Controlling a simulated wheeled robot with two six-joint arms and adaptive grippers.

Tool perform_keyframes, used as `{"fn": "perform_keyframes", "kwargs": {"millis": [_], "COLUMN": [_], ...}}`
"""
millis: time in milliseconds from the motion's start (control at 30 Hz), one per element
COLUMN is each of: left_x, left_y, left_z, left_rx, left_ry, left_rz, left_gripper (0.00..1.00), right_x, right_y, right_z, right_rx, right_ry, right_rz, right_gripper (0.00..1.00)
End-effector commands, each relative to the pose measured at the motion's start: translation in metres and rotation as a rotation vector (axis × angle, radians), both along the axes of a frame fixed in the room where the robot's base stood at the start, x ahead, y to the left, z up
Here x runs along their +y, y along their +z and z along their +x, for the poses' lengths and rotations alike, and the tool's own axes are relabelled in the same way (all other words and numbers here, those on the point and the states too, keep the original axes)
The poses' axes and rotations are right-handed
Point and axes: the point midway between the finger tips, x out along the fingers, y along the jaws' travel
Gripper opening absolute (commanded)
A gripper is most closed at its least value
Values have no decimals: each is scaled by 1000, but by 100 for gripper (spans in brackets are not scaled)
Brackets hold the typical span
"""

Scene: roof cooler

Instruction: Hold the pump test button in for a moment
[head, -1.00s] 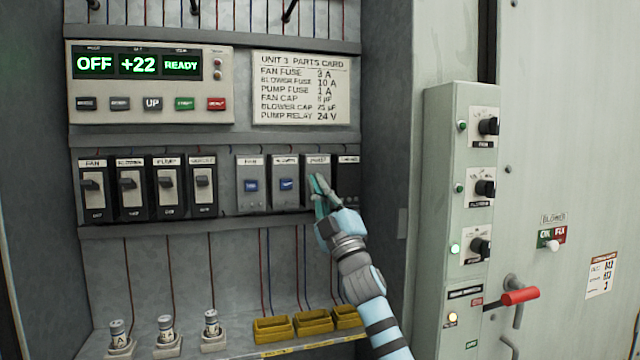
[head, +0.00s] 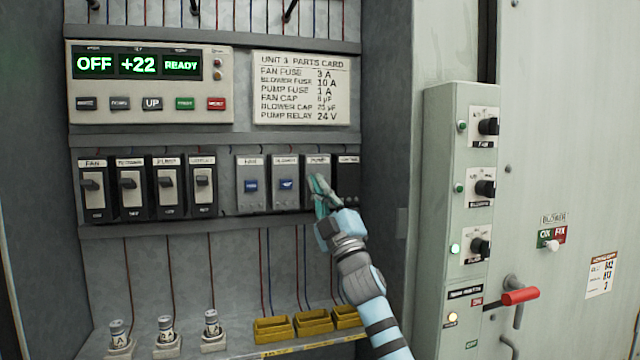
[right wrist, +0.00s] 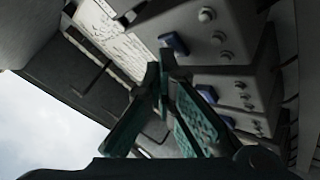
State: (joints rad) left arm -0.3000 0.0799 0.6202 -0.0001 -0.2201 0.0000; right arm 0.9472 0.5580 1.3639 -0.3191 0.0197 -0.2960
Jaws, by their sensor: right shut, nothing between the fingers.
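The pump relay box (head: 309,173) is the third of the grey boxes in the right-hand group on the middle rail. Its front is partly covered by my right gripper (head: 318,182), so its button is hidden in the head view. My right gripper is shut and empty, its teal fingertips in front of the box. In the right wrist view the closed fingertips (right wrist: 162,78) show near grey boxes with blue buttons, one of them a blue button (right wrist: 174,43). I cannot tell whether the tips touch a button. My left gripper is not in view.
A display panel (head: 150,110) reads OFF, +22 and READY. Breaker switches (head: 130,215) sit left of the grey boxes. Yellow trays (head: 272,338) and fuses (head: 211,345) stand on the shelf below. The cabinet's side wall (head: 385,130) rises just right of the boxes.

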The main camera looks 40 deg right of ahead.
Motion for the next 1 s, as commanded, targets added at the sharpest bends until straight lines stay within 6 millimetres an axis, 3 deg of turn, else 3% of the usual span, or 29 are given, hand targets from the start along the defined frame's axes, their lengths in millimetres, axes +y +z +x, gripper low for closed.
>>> {"fn": "perform_keyframes", "kwargs": {"millis": [767,1000], "left_x": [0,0], "left_y": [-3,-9], "left_z": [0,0], "left_rx": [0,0], "left_ry": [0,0], "left_rz": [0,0], "left_gripper": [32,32], "right_x": [6,11], "right_y": [-1,-2], "right_z": [-16,-34], "right_rx": [0,-1], "right_ry": [0,-2], "right_rz": [0,-3], "right_gripper": [0,0]}}
